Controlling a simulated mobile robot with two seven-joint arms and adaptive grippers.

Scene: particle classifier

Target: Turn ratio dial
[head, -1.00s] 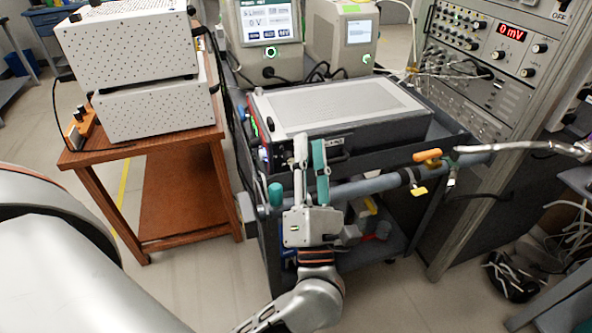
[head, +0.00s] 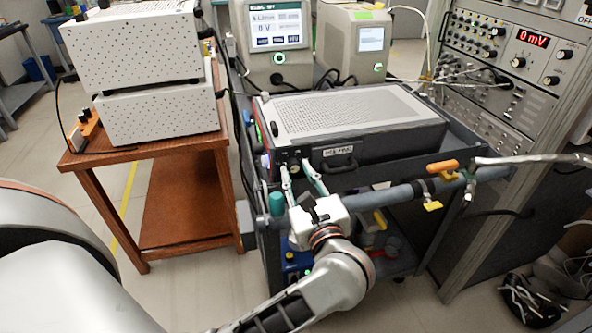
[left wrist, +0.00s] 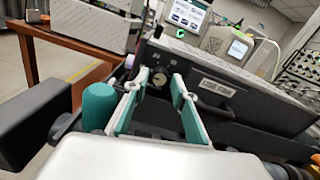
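My left gripper (head: 297,172) is open in front of the left end of the front panel of a grey instrument (head: 375,146) with a perforated light top. In the left wrist view my left gripper (left wrist: 160,80) has its two green-and-white fingers apart. A small round dial (left wrist: 158,78) on the front panel shows between the fingertips. The fingers appear to stand on either side of it; I cannot tell whether they touch it. In the head view the fingertips partly hide the panel's knobs. My right gripper is not in view.
The instrument sits on a dark cart with a grey rail (head: 395,193) and a teal-capped post (head: 276,202) close to my left gripper. A handle (left wrist: 222,112) is right of the fingers. A wooden table (head: 150,150) with white boxes stands left; a rack (head: 510,80) stands right.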

